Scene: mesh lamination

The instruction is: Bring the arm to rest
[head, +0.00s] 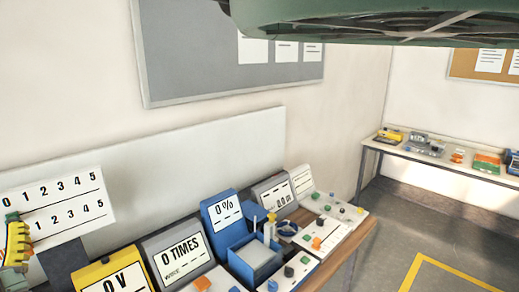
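My gripper and arm cannot be made out for certain in the head view. A large dark green shape (370,22) with a dark, strutted underside cuts across the top of the picture, very close to the camera. I cannot tell what it belongs to.
A bench along the left wall holds a yellow "0 V" unit (113,278), a grey "0 TIMES" unit (178,252) and a blue "0 %" unit (226,220). A yellow ribbed object (17,243) is at the left edge. A side table (430,158) stands far right; the floor (400,225) before it is clear.

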